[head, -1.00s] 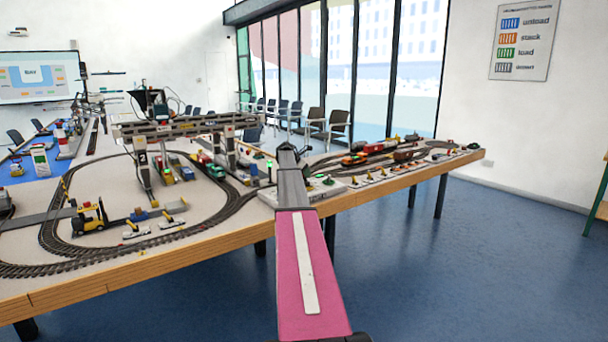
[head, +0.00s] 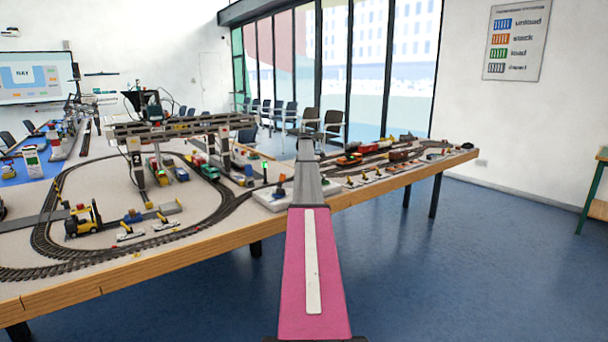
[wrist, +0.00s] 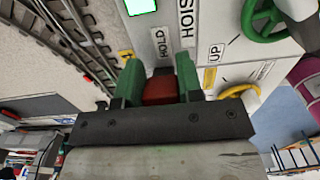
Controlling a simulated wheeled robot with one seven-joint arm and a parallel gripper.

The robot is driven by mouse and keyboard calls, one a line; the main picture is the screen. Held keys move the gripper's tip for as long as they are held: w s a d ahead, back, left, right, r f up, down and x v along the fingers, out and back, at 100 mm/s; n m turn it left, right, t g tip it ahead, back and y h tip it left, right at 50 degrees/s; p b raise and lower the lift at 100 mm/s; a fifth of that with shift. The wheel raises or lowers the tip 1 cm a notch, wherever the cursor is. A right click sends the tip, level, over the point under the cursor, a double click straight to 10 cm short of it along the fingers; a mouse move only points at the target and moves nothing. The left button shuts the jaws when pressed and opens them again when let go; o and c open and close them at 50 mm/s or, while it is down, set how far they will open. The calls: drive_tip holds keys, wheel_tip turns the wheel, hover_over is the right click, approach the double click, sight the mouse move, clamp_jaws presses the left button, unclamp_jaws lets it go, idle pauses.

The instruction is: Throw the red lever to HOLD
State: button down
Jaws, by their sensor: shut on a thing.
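The red lever (wrist: 160,91) shows in the wrist view between the two green fingers of my gripper (wrist: 160,80). The fingers are shut on it, one on each side. Its top faces the camera, and its lower part is hidden by the gripper. The HOLD label (wrist: 161,46) is on the white panel just past the lever, with HOIST printed beside it. In the head view my arm reaches over the white control box (head: 268,200) at the table edge. It hides the lever and the fingertips there.
A green handwheel (wrist: 263,22) and a yellow handle (wrist: 240,91) sit on the panel right of the fingers. Train tracks (wrist: 52,50) run at left.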

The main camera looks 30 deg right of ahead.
drive_tip(key=shift+d+f+y, duration=0.1)
drive_tip(key=shift+d+y, duration=0.05)
drive_tip(key=shift+y, duration=0.25)
drive_tip(key=c, duration=0.8)
unclamp_jaws()
drive_tip(key=shift+o, duration=0.2)
wheel_tip(320, 180, up, 11)
drive_tip(key=shift+d, duration=0.4)
drive_tip(key=shift+f, duration=0.15)
